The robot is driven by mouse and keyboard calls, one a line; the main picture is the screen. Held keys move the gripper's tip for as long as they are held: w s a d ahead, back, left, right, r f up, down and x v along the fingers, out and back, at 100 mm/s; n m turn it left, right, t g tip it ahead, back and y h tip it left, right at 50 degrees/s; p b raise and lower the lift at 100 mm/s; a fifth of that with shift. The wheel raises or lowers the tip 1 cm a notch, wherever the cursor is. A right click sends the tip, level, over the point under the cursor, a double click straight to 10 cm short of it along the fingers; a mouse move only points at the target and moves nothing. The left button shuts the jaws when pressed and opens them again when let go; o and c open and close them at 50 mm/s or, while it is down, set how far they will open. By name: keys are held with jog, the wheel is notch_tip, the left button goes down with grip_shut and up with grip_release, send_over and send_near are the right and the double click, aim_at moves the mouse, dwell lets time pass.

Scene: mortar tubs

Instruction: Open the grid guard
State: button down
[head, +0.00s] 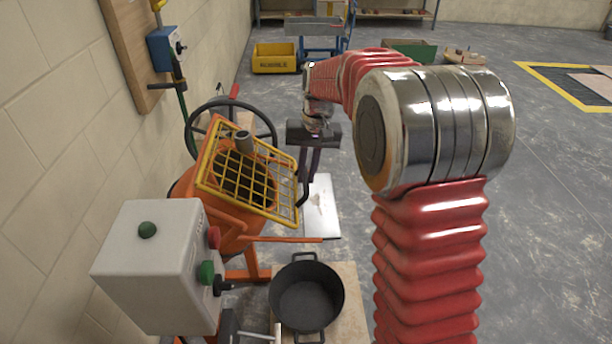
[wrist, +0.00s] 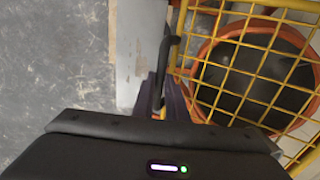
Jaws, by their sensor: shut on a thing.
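The grid guard (head: 232,172) is a yellow wire frame over the round mouth of the orange mixer drum (head: 184,190). It lies tilted, and its right side reaches past the drum. In the wrist view the guard (wrist: 228,69) fills the right half, with the drum's orange rim (wrist: 203,66) behind it. A black handle (wrist: 168,58) sits along the guard's left edge there. My gripper (head: 309,174) is at the guard's right edge, pointing down. Its purple fingers (wrist: 164,98) are shut on the handle. The exact contact is partly hidden by the gripper body.
A grey control box (head: 150,262) with green and red buttons stands at the near left. A black tub (head: 306,296) sits on a board below the mixer. A handwheel (head: 268,119) stands behind the guard. Bare floor lies to the right of my arm.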

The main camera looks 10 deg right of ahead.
jog(key=a+r+h, duration=0.2)
jog(key=r, duration=1.1)
jog(key=w+a+r+g+h, duration=0.1)
jog(key=a+r+h, duration=0.2)
jog(key=r, duration=0.9)
jog(key=shift+r, duration=0.35)
jog(key=shift+a, duration=0.15)
jog(key=c, duration=1.8)
grip_release()
jog(key=shift+a, duration=0.1)
jog(key=shift+o, duration=0.2)
